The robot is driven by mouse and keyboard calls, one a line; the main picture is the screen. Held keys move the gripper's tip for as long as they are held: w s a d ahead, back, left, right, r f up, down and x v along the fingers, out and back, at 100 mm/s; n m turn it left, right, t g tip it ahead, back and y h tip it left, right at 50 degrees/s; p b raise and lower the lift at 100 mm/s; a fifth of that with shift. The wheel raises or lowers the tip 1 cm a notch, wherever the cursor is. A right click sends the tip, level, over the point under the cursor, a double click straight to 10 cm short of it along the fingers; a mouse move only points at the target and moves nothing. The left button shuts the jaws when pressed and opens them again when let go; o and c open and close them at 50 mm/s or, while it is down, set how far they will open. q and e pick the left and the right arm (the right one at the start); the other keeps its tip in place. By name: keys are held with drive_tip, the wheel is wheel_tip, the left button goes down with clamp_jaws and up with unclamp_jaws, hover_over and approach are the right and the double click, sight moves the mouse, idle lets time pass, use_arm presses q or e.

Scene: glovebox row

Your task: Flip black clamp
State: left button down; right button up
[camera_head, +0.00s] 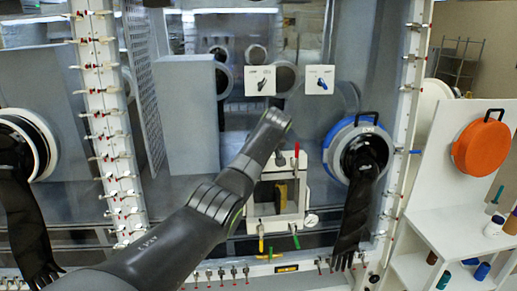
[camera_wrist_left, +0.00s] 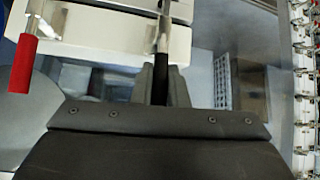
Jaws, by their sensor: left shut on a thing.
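The black clamp (camera_wrist_left: 161,72) shows in the left wrist view as a dark handle with a metal upper part, against the edge of a white frame. My left gripper (camera_wrist_left: 160,88) is shut on the handle, one grey finger on each side. In the head view my left arm reaches up to the small square door (camera_head: 251,208), and its wrist hides the gripper and most of the clamp there. A red clamp (camera_wrist_left: 21,64) stands at left in the wrist view and at the door's top (camera_head: 297,149) in the head view. My right gripper is out of view.
A yellow clamp (camera_head: 261,243) and a green clamp (camera_head: 295,241) hang at the door's lower edge. A blue-ringed port (camera_head: 341,132) with a hanging black glove (camera_head: 358,205) is close at right. An orange round lid (camera_head: 481,148) hangs on the far-right white stand.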

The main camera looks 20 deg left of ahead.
use_arm(q)
drive_tip(key=shift+w+a+g+h+p, duration=0.2)
drive_tip(key=shift+g+h+p, duration=0.1)
drive_tip(key=shift+g+p, duration=0.25)
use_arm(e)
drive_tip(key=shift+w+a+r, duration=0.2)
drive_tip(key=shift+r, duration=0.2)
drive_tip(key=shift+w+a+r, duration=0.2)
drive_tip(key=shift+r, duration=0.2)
use_arm(q)
drive_tip(key=shift+f, duration=0.15)
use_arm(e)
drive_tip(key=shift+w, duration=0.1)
use_arm(q)
drive_tip(key=c, duration=1.4)
unclamp_jaws()
drive_tip(key=shift+w, duration=0.15)
drive_tip(key=shift+c, duration=0.2)
